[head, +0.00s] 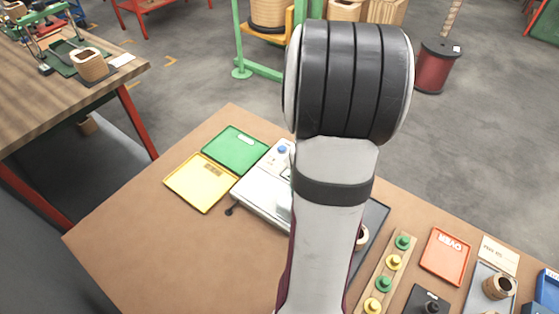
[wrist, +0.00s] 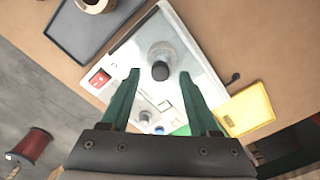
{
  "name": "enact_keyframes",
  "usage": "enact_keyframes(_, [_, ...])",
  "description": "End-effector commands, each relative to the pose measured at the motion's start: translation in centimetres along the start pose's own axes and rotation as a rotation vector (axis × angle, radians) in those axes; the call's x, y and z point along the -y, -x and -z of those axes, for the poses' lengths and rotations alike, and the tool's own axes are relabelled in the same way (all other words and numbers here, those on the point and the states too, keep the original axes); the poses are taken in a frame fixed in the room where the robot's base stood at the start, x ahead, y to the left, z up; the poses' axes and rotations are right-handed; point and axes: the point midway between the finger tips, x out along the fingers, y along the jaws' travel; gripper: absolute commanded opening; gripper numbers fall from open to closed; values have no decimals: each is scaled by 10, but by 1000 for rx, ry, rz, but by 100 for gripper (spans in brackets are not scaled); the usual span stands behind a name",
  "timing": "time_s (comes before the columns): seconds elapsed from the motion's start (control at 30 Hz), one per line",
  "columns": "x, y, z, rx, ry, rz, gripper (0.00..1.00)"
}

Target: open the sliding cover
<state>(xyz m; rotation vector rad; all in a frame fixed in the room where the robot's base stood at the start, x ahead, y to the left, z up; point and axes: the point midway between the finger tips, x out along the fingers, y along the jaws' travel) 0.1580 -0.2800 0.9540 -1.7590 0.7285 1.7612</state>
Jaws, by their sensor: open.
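A pale, boxy machine (head: 262,195) sits on the brown table, partly hidden behind my arm in the head view. In the wrist view its light top panel (wrist: 205,85) carries a greyish, see-through-looking cover part (wrist: 165,48) with a dark round knob (wrist: 160,71). I cannot tell how far the cover is slid. My gripper (wrist: 160,74) has two green fingers spread apart, one on each side of the knob in the picture. A gap shows between each finger and the knob, and nothing is held. My arm hides the gripper in the head view.
A red switch (wrist: 99,78) and a blue button (wrist: 158,130) are on the machine. A green tray (head: 236,150) and a yellow tray (head: 200,182) lie left of it. A dark tray (wrist: 75,38) and a board of green and yellow pegs (head: 370,284) are on its other side.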

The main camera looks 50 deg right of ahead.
Motion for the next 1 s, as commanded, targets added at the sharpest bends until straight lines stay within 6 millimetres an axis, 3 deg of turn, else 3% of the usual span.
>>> enact_keyframes(0.13, [0, -12, 0, 0, 0, 1, 62])
enact_keyframes(0.4, [0, -14, 0, -2, 0, 0, 62])
enact_keyframes(0.73, [0, -13, 0, -1, 0, 0, 2])
enact_keyframes(1.0, [0, -13, 0, -1, 0, 0, 0])
